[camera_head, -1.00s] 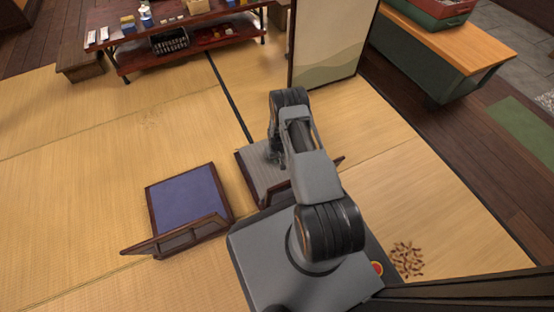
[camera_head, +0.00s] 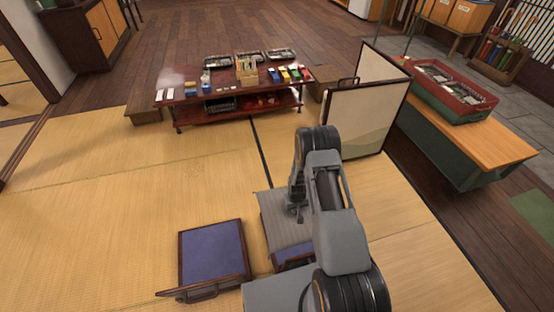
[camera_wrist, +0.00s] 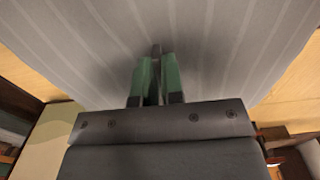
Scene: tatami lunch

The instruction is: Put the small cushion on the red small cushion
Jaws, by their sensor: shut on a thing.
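The small cushion is most likely the grey striped cushion (camera_head: 277,230) at the centre of the head view, by a low floor chair whose blue seat (camera_head: 293,254) partly shows. My gripper (camera_head: 296,213) is over this cushion. In the wrist view, the cushion's striped face (camera_wrist: 70,45) fills most of the picture. My gripper's green fingers (camera_wrist: 157,82) are nearly together on a small grey piece of it. The exact grip and any gap under the cushion are hard to see. I see no red small cushion in these frames.
A second low chair with a blue seat (camera_head: 212,253) stands to the left. A low dark red table (camera_head: 240,113) with small goods is further back. A folding screen (camera_head: 368,120) and a wood-topped bench (camera_head: 480,140) stand to the right. The tatami (camera_head: 110,190) at left is clear.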

